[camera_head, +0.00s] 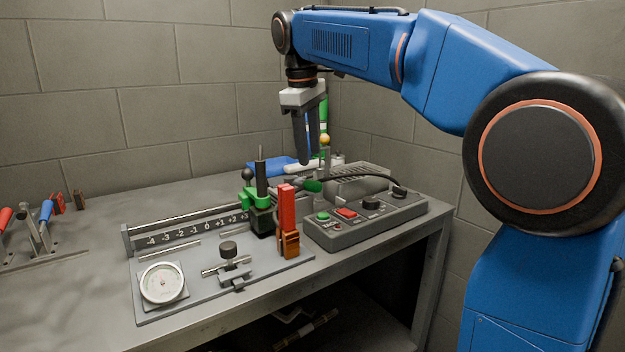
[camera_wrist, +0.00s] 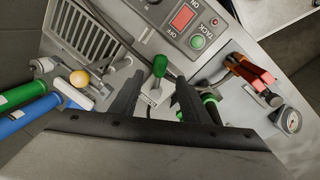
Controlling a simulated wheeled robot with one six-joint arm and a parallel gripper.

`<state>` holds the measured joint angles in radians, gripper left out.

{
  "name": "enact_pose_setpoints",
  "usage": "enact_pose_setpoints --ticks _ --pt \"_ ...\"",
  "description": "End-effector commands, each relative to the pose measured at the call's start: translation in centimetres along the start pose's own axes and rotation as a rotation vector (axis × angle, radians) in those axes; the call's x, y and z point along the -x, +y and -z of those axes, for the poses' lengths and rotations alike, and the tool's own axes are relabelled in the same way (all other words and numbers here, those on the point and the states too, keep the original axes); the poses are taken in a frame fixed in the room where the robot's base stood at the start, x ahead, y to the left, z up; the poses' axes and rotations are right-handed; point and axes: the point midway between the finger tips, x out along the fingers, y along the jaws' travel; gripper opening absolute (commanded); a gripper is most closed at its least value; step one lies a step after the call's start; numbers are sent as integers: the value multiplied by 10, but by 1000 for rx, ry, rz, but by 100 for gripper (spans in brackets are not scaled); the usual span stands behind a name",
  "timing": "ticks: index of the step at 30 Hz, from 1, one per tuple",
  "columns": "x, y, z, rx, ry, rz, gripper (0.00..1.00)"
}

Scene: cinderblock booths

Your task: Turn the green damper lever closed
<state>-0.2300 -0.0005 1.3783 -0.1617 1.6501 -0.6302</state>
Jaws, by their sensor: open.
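A short lever with a dark green grip (camera_head: 312,185) stands behind the control box in the head view. In the wrist view the green grip (camera_wrist: 160,67) rises from a small pale label plate, whose text I cannot read. My gripper (camera_head: 309,158) hangs pointing down above the green grip, apart from it. In the wrist view my gripper's (camera_wrist: 157,84) two dark fingers are spread and empty, with the green grip between and just beyond their tips.
The control box (camera_head: 365,221) with buttons and a black cable is close on the right. A red-orange clamp (camera_head: 288,222), a green clamp (camera_head: 258,200) and a dial gauge (camera_head: 162,284) are in front. A yellow ball knob (camera_head: 325,139) and blue handle (camera_head: 266,165) are behind.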

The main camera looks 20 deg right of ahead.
Motion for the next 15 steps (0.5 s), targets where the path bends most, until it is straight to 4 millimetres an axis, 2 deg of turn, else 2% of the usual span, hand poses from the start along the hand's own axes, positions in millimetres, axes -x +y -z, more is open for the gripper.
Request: enact_pose_setpoints --ticks 9,15 --pt "-55 0 -1 -1 -2 1 42" --pt "-79 0 -1 -1 -1 1 42"
